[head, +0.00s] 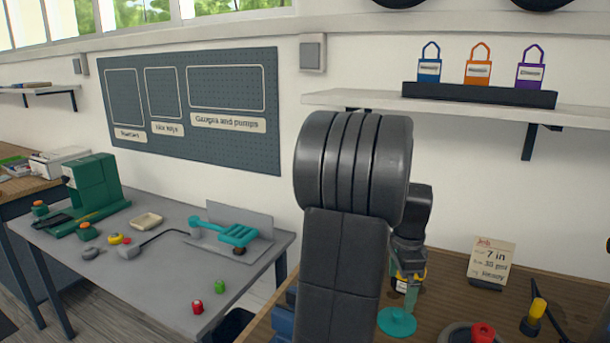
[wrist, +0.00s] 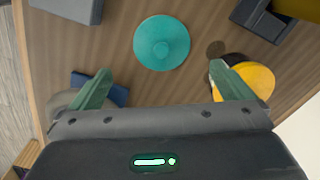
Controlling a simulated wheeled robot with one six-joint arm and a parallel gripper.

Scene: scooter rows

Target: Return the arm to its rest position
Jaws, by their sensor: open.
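My arm rises through the middle of the head view, with its dark grey upper part bent over at the top. My gripper (head: 408,288) hangs down at the right of the arm, over the wooden bench. In the wrist view its two green fingers stand wide apart, with nothing held between the fingertips (wrist: 162,84). A teal round disc with a central knob (wrist: 162,43) lies on the bench ahead of the fingers; it also shows in the head view (head: 397,322). A yellow and black round thing (wrist: 249,80) is close to the right finger, partly hidden by it.
A job card (head: 491,262), a red-knobbed round thing (head: 482,333) and a yellow-topped thing (head: 537,312) stand on the bench at right. A wall shelf (head: 340,99) holds three coloured tags. A grey table (head: 150,250) with tools stands at left.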

